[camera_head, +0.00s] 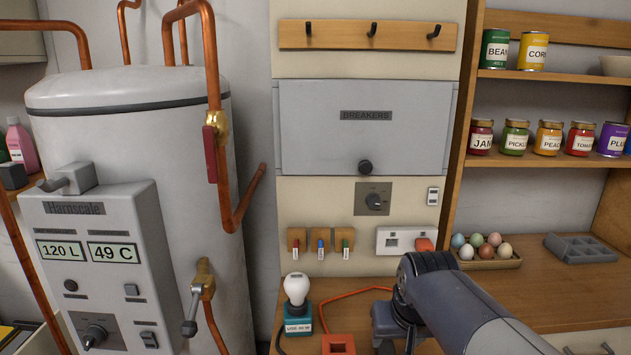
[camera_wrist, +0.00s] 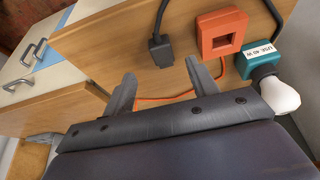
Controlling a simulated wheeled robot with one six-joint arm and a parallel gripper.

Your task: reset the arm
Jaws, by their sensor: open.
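My arm reaches in from the lower right of the head view, bent over the wooden counter (camera_head: 555,290). My gripper (camera_wrist: 160,75) shows in the wrist view with its two grey fingers spread apart and nothing between them. The fingers point toward the counter's wooden surface, where a thin orange cord runs behind them. In the head view the fingertips are hidden behind the arm.
Near the gripper are an orange square socket block (camera_wrist: 222,34), a black plug (camera_wrist: 162,50) and a teal lamp base (camera_head: 298,319) with a white bulb (camera_head: 297,287). An egg tray (camera_head: 490,262) and grey divided tray (camera_head: 580,248) lie right. A boiler (camera_head: 130,100) stands left.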

